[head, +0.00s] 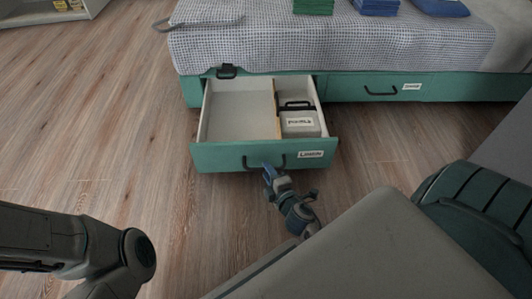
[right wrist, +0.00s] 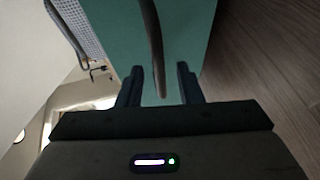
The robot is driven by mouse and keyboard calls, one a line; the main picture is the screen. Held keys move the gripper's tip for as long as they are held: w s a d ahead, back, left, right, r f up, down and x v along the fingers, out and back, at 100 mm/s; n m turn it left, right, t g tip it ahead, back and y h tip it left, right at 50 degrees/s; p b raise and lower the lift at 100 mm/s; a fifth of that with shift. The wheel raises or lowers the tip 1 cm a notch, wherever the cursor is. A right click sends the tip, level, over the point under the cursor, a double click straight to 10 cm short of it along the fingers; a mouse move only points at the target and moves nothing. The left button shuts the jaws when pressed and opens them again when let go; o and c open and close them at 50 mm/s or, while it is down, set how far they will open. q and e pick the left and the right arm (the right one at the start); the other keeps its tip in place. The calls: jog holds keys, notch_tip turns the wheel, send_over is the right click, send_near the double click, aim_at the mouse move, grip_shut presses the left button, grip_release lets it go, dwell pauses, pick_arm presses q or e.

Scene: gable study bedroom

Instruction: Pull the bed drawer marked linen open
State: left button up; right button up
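The teal bed drawer marked linen (head: 222,157) stands well out from the bed, its white inside showing. Its label (head: 311,154) is at the right of the front. The dark bar handle (head: 245,163) is at the middle of the front; it also shows in the right wrist view (right wrist: 152,40). My right gripper (head: 268,174) is at the handle. In the right wrist view its two fingers (right wrist: 160,85) stand apart, one on each side of the handle, with gaps visible. My left gripper is out of view.
Inside the drawer, a divider (head: 277,110) separates an empty left part from a labelled box (head: 300,122) with a dark handle. Another labelled drawer (head: 370,88) is shut at the right. Folded cloths (head: 376,6) lie on the bed. Wooden floor (head: 100,130) is clear at left.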

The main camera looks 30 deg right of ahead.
jog(key=v, duration=0.8)
jog(key=shift+s+b, duration=0.3)
jog(key=shift+b, duration=0.1)
jog(key=shift+r, duration=0.1)
